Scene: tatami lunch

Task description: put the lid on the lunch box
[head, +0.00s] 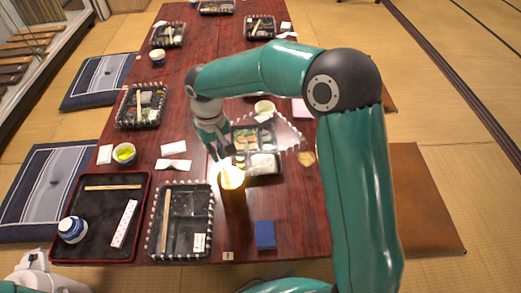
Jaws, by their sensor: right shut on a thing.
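The open lunch box (266,180) is a black tray with rice and other food in compartments, near the middle of the table. A clear lid (289,133) with a crinkled, whitish edge shows above and behind it, partly over the food. My right gripper (224,154) is at the box's left side, pointing down, and is shut on what looks like the lid's left edge; the exact grip is hard to see. The lid does not look seated on the box.
A glowing amber cylinder (232,193) stands just in front of the gripper. A dark box with chopsticks (181,238), a blue block (265,234) and a black tray (98,238) with a cup (72,229) are nearer. A green tea cup (123,153) stands left.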

